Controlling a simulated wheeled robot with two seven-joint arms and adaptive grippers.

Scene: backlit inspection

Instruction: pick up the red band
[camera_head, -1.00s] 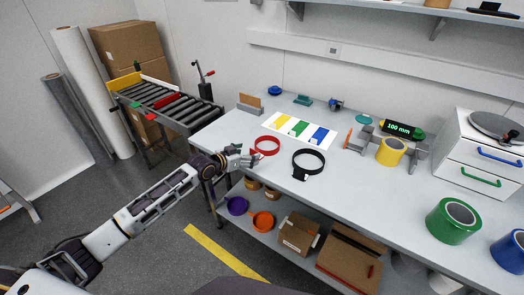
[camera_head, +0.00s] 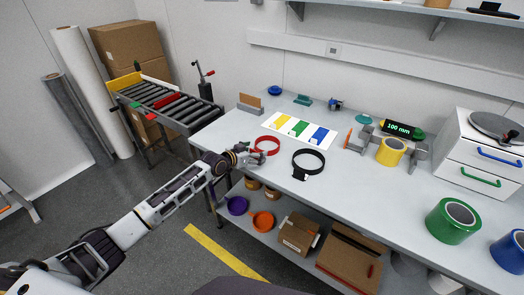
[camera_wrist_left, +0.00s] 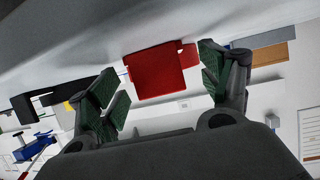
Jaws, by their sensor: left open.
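The red band (camera_head: 268,146) is a ring on the grey workbench (camera_head: 345,190), near its front left edge. My left gripper (camera_head: 257,157) is at the near side of the band, low over the bench edge. In the left wrist view, my left gripper (camera_wrist_left: 160,90) is open, its green-padded fingers apart. A red piece, part of the band (camera_wrist_left: 160,72), shows ahead between the fingers, closer to the finger on the picture's right. Whether a finger touches it, I cannot tell. My right gripper is not in view.
A black band (camera_head: 308,162) lies right of the red one. Behind them is a white card (camera_head: 300,130) with yellow, green and blue patches. A yellow roll (camera_head: 391,151) and a green roll (camera_head: 453,221) stand farther right. A shelf below holds bowls and boxes.

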